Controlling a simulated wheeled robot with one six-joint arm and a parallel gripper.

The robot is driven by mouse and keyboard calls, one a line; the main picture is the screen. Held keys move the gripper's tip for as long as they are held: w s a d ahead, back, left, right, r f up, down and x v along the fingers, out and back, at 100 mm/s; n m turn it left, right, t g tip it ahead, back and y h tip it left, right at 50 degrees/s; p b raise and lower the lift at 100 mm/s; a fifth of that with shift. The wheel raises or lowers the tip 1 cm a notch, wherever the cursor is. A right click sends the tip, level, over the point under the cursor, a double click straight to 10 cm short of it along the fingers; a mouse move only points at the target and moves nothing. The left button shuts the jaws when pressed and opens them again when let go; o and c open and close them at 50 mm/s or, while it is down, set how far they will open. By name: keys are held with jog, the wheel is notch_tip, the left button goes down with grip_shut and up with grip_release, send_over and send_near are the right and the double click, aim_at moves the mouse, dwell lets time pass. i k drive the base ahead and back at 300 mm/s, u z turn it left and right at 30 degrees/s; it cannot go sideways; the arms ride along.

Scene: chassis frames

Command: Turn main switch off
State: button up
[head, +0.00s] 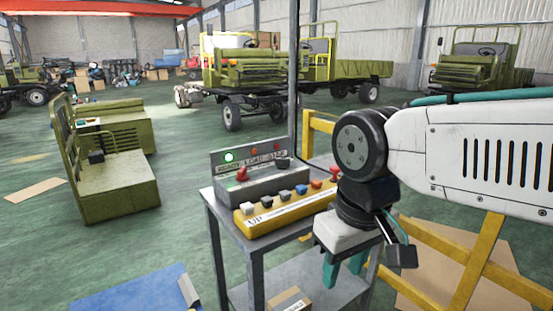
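A grey control box (262,183) stands on a metal cart, with a back panel (225,170) whose lettering seems to read LOAD BANK. A green lamp (229,157) glows on the panel's left, beside two red lamps. A red switch knob (242,174) sits at the box's left and a black knob (282,162) at its right. Which knob is the main switch I cannot read. My gripper (343,278) hangs to the right and in front of the box, pointing down. Its teal fingers are apart with nothing visible between them. It touches no knob.
A yellow button box (262,219) with several coloured buttons and a red knob lies in front of the grey box. Yellow railings (470,268) stand behind my arm. The cart (222,245) has a lower shelf with a cardboard box (289,301). Green vehicles stand farther back.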

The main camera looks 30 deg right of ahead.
aim_at(241, 175)
jog(key=z, duration=0.15)
jog(key=i, duration=1.1)
jog(key=u, duration=0.4)
